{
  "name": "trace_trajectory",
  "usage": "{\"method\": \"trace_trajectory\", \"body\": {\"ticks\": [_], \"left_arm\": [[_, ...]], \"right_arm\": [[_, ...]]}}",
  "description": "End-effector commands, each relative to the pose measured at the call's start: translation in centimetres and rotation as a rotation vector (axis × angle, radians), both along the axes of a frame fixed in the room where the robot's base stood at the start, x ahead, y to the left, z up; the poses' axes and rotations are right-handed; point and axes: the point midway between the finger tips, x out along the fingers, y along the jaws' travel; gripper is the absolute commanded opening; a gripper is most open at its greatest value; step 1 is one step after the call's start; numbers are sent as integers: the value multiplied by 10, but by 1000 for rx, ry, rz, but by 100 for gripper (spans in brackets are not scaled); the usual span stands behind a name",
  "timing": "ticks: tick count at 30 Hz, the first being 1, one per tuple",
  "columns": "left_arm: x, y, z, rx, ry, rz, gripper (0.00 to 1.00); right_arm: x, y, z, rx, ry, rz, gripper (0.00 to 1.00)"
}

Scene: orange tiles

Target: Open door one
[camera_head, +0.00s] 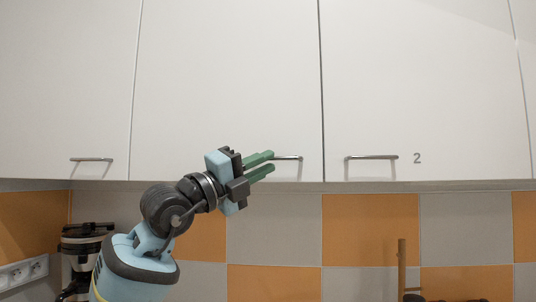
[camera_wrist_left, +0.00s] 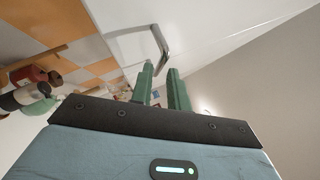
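A white cabinet door (camera_head: 228,80) with a metal bar handle (camera_head: 288,158) near its lower right corner is at the centre-left of the head view. No number "1" shows on it; my gripper covers part of its lower edge. My left gripper (camera_head: 268,163) is at the left end of this handle, its green fingers apart. The door looks closed. My right gripper is not in view.
A door (camera_head: 420,80) marked 2, with its own handle (camera_head: 371,157), is to the right. Another door handle (camera_head: 91,159) is at far left. Below are orange and grey tiles, a coffee machine (camera_head: 80,255) and a wooden upright (camera_head: 401,265).

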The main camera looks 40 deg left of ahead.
Motion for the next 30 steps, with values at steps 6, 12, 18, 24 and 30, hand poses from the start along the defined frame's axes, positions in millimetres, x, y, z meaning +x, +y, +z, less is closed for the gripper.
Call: {"method": "trace_trajectory", "body": {"ticks": [6,12,18,24,30], "left_arm": [[16,-6,9,-1,-2,-1,17],[20,-7,8,-1,0,0,17],[20,-7,8,0,1,-1,7],[20,-7,8,-1,0,0,0],[19,-7,8,0,0,-2,0]], "right_arm": [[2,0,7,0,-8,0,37],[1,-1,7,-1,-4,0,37],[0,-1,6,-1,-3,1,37],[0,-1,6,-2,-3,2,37],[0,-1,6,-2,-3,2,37]]}}
